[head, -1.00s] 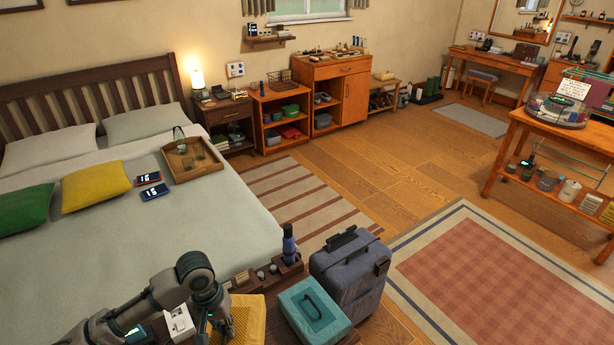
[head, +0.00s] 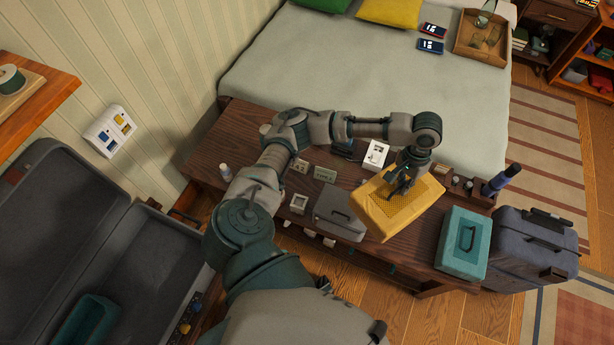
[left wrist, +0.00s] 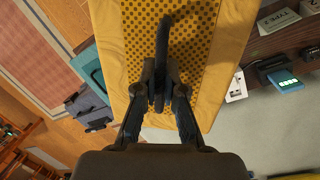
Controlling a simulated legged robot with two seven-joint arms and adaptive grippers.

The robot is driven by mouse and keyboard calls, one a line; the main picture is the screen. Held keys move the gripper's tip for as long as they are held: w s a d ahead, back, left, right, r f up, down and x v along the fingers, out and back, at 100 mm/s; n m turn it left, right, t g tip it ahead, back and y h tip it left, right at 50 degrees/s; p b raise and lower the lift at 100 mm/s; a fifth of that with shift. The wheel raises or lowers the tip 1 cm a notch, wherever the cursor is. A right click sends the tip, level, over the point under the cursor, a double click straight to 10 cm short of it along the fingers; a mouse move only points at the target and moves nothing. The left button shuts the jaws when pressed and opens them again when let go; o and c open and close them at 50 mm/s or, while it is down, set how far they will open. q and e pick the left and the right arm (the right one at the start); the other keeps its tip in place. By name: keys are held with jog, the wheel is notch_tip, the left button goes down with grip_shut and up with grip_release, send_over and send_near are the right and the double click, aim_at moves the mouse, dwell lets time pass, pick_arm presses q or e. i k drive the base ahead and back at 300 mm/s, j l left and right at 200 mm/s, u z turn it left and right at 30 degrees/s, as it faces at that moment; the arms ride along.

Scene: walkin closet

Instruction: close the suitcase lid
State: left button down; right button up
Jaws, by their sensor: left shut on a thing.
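The open suitcase (head: 148,268) is dark grey and stands at the lower left of the head view, partly cut off. Its lid (head: 60,205) is raised against the wall side. A teal case (head: 85,322) lies inside. My left gripper (head: 400,183) is shut on the dark handle of a yellow packing cube (head: 405,222) with a mesh top. The cube is tilted over the dark wooden bench; its clearance is hard to tell. In the left wrist view the gripper (left wrist: 160,95) grips the handle, with the yellow cube (left wrist: 205,55) behind it. My right gripper is out of view.
The bench (head: 345,190) holds a grey case (head: 340,212), small cards and a teal case (head: 463,243). A blue-grey upright suitcase (head: 525,250) stands at its right end. The bed (head: 330,75) is behind. A wooden shelf (head: 35,110) juts in at left.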

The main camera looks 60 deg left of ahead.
aim_at(58, 210)
jog(key=j+u, duration=0.1)
jog(key=u, duration=3.45)
